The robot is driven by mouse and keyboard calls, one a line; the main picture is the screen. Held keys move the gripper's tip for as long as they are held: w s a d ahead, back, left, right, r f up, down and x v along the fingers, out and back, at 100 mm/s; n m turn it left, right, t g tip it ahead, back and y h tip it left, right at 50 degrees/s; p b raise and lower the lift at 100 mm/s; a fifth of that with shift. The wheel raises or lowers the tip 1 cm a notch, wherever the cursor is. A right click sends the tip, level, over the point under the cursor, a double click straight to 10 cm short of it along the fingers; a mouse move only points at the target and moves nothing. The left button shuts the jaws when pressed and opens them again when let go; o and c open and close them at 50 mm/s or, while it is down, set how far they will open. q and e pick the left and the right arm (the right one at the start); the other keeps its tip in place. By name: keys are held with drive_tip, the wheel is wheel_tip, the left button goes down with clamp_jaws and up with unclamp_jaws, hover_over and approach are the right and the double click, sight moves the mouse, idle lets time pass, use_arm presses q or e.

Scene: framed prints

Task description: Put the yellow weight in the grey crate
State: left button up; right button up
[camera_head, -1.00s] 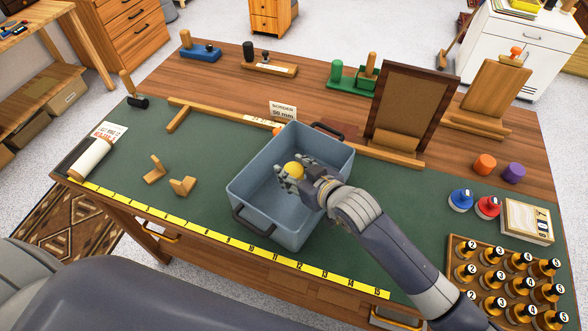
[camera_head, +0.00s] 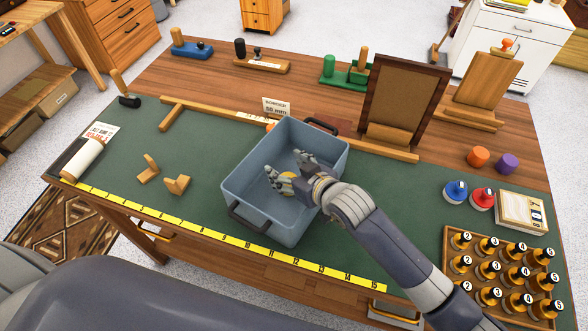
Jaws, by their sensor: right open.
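The grey crate (camera_head: 240,189) stands on the green mat near the middle of the bench, with dark handles at its ends. My right gripper (camera_head: 287,168) reaches into it from the right, its fingers spread open. My left gripper is not in view.
A framed board (camera_head: 407,95) stands behind the crate. Blue (camera_head: 455,192) and red (camera_head: 482,197) weights and a rack of bottles (camera_head: 452,300) are on the right. Wooden corner pieces (camera_head: 178,184) lie left of the crate. A yellow ruler (camera_head: 220,237) runs along the front edge.

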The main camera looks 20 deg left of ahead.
drive_tip(key=shift+s+r, duration=0.1)
drive_tip(key=shift+s, duration=0.05)
drive_tip(key=shift+s+d+r, duration=0.1)
drive_tip(key=shift+s+d, duration=0.05)
drive_tip(key=shift+d, duration=0.15)
drive_tip(key=v, duration=0.7)
drive_tip(key=b+v, duration=0.1)
drive_tip(key=v, duration=0.3)
drive_tip(key=shift+d+r, duration=0.1)
drive_tip(key=shift+r, duration=0.4)
